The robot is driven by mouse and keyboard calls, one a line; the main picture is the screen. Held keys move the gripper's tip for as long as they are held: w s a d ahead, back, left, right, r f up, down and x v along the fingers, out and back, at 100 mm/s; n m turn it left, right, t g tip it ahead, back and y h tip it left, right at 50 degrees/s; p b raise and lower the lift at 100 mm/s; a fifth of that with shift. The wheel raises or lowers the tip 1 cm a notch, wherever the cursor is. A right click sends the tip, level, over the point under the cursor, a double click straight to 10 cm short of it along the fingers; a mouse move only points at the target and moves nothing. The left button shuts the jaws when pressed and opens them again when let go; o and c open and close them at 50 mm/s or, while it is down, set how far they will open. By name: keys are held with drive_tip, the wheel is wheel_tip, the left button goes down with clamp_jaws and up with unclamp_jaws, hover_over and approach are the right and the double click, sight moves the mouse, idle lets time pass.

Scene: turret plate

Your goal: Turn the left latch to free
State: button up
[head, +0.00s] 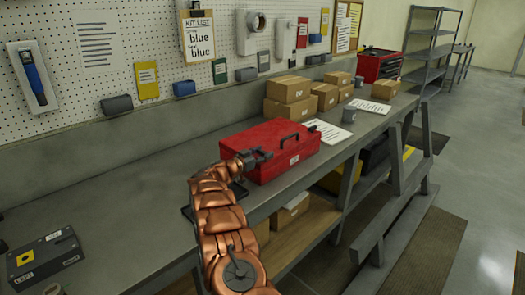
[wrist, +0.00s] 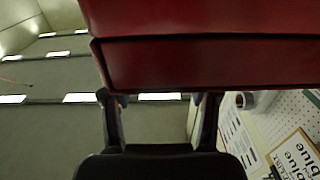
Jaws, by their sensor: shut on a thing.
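The red toolbox (head: 280,150) stands on the workbench, with a dark handle on its lid and a pale label on its front. My gripper (head: 262,155) is at the left end of the toolbox, close against its upper front edge. In the wrist view the red toolbox (wrist: 200,62) fills the upper part, and the two fingers of my gripper (wrist: 163,98) reach up to its edge, with their tips partly hidden.
Cardboard boxes (head: 288,90) and a white sheet (head: 328,131) are behind the toolbox. Bins hang on the pegboard. The bench (head: 130,180) left of the toolbox is mostly clear.

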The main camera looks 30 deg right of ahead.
drive_tip(key=shift+s+d+f, duration=0.1)
drive_tip(key=shift+f, duration=0.05)
idle(0.4)
drive_tip(key=o, duration=1.2)
drive_tip(key=shift+c, duration=0.2)
drive_tip(key=shift+a, duration=0.5)
drive_tip(key=v, duration=1.1)
